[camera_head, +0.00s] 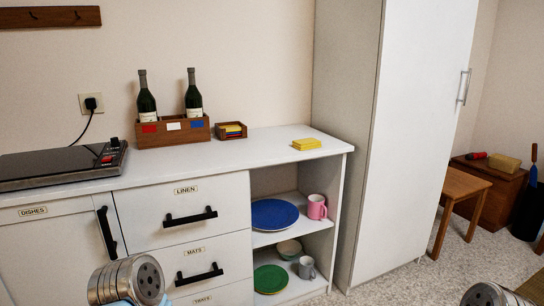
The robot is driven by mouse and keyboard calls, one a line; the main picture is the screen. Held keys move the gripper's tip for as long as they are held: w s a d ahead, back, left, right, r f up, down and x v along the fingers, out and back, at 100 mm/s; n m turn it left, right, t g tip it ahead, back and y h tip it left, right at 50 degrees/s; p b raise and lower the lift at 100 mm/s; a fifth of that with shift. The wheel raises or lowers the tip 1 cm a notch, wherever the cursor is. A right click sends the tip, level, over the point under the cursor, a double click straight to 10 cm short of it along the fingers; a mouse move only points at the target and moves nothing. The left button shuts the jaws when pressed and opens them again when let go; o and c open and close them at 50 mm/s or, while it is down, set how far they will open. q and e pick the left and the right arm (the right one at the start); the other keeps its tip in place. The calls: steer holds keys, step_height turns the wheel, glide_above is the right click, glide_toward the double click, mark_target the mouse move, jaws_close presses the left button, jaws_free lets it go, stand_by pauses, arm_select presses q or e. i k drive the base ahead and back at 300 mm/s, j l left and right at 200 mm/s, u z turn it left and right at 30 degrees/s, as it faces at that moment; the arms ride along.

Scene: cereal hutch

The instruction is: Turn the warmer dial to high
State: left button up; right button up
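The warmer (60,165) is a flat dark plate with a metal edge on the left end of the white counter, cut off by the picture's left edge. Its small dark dial (115,142) is at the back of its right-end panel, and a red switch (106,158) is in front of it. The dial's setting is too small to read. Only silver rounded links of my arms show at the bottom edge, left and right. Neither gripper shows, and nothing touches the warmer.
A wooden crate (172,139) with two bottles stands behind, right of the warmer. A small box (231,131) and yellow stack (306,144) lie on the counter (260,143). The black cord runs to a wall socket (92,105). A tall cabinet (410,140) bounds the right.

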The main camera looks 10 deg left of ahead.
mark_target(114, 141)
steer(key=u, duration=1.3)
